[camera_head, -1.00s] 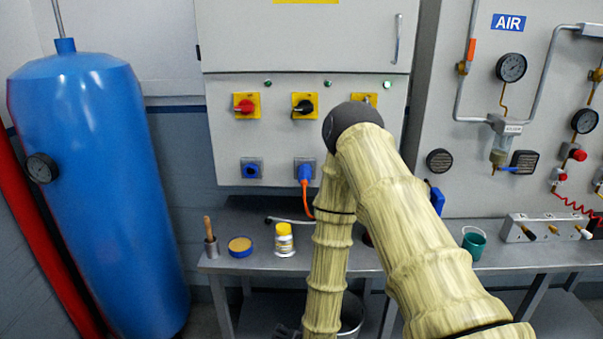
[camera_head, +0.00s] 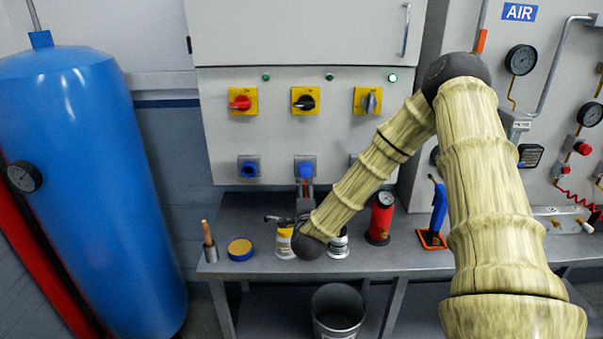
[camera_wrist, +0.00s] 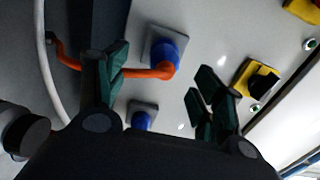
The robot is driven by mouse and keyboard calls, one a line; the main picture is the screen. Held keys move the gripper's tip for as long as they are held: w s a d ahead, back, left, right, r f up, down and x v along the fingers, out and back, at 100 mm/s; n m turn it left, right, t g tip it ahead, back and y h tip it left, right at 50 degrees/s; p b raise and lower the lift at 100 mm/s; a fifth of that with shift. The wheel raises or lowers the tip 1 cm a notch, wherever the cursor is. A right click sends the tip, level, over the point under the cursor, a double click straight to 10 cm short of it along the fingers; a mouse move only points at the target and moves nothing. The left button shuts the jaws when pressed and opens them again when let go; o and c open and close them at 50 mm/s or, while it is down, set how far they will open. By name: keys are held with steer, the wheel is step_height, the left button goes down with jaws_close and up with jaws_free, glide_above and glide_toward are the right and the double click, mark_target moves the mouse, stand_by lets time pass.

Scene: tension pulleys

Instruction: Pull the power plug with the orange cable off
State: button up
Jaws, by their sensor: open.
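The blue power plug (camera_head: 305,171) sits in the middle socket of the grey cabinet front, below the yellow switches. Its orange cable (camera_wrist: 147,73) leaves the plug and bends away; in the head view my gripper hides most of it. In the wrist view the blue plug (camera_wrist: 169,49) stands upright in its square socket plate. My gripper (camera_wrist: 158,82) is open, with green-dark fingers spread either side of the plug area. The cable passes by the left finger. In the head view my gripper (camera_head: 299,207) is just below the plug. I cannot tell whether it touches the cable.
Other blue sockets (camera_head: 249,168) flank the plug. Yellow switches (camera_head: 305,101) sit above. A blue tank (camera_head: 90,170) stands left; a bucket (camera_head: 338,312) is below.

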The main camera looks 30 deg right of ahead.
mark_target(306, 176)
steer(key=shift+w+d+r+m, duration=0.1)
steer(key=shift+d+r+m, duration=0.2)
steer(key=shift+d+r, duration=0.15)
steer(key=x, duration=0.5)
steer(key=shift+w+d+f, duration=0.1)
steer(key=shift+w+d, duration=0.1)
steer(key=shift+w, duration=0.15)
steer(key=shift+b+x, duration=0.65)
steer(key=shift+x, duration=0.9)
steer(key=shift+b, duration=0.6)
